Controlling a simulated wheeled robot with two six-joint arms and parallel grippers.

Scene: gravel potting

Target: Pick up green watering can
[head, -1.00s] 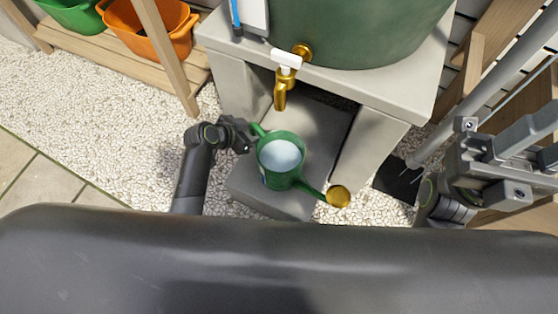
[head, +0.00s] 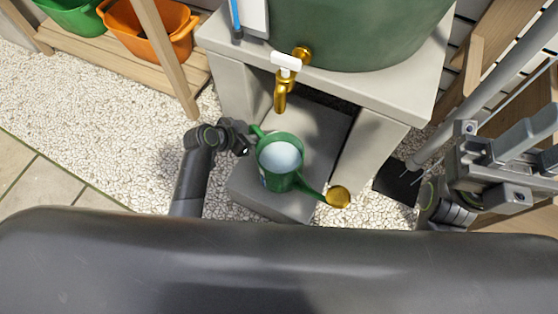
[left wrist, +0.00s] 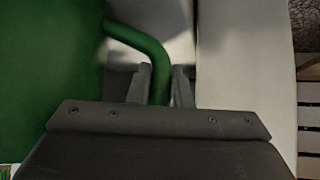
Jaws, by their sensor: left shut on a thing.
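The green watering can (head: 277,178) has a brass-coloured rose at the end of its spout, which points to the lower right. It is full of pale water and shows over the grey block below the tap. I cannot tell whether its base touches the block. My left gripper (head: 246,145) is at the can's left side, by its handle. In the left wrist view the two fingers (left wrist: 159,85) are shut on the green handle (left wrist: 145,45), one on each side. My right gripper (head: 536,160) is at the right edge, away from the can; its jaws are unclear.
A brass tap (head: 281,95) with a white lever sticks out from the green barrel (head: 345,30) above the can. The barrel stands on a grey stand (head: 375,95) with side walls. Wooden shelving holds an orange tub (head: 150,38) at upper left. Gravel (head: 100,120) lies open at left.

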